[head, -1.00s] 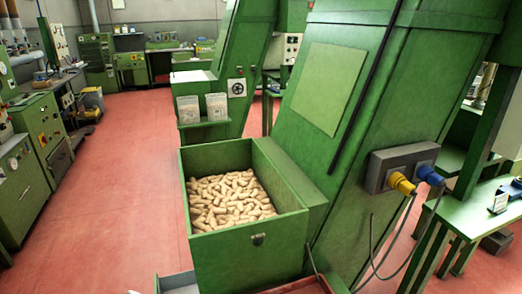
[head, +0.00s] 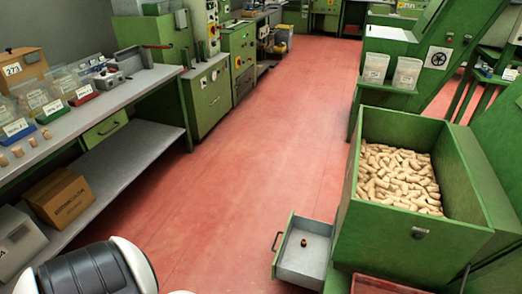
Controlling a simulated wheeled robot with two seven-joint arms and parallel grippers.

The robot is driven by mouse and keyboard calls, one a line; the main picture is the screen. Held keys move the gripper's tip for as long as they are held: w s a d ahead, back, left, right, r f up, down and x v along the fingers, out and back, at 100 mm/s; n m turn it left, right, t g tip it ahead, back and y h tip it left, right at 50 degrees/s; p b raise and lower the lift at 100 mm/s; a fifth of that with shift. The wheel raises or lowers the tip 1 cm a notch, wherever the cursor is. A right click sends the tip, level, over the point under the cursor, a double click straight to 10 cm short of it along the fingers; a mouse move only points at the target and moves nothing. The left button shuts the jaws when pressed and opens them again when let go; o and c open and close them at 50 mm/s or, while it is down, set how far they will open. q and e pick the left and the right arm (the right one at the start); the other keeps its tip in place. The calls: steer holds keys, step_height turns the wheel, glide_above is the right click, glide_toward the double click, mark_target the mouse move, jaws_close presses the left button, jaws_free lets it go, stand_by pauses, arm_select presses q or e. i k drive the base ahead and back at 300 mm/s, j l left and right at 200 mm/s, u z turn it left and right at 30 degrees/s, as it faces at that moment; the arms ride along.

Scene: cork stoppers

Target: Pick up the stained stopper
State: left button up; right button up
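A small dark brown and tan piece (head: 303,243), stopper-like in size, stands in the open grey drawer (head: 300,264) low in the middle of the head view. I cannot tell for sure whether it is the stained stopper. Several small tan stoppers (head: 32,142) stand in a row along the front edge of the left bench; no stain can be made out on them. Many pale stoppers (head: 398,177) fill the green hopper at the right. Neither of my grippers shows; a white and black part of my own body is at the bottom left.
The grey bench (head: 110,98) on the left holds labelled clear bins (head: 67,84) and a wooden box (head: 24,66). A cardboard box (head: 60,196) sits on its lower shelf. The green hopper (head: 400,240) blocks the right. Red floor (head: 245,140) is free between them.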

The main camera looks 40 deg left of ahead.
mark_target(303, 243)
steer(key=u, duration=0.95)
steer(key=j+z, duration=0.1)
steer(key=z, duration=0.65)
steer(key=i+j+z, duration=0.15)
steer(key=j+z, duration=0.3)
steer(key=j, duration=0.4)
steer(key=j+z, duration=0.4)
steer(key=j, duration=0.45)
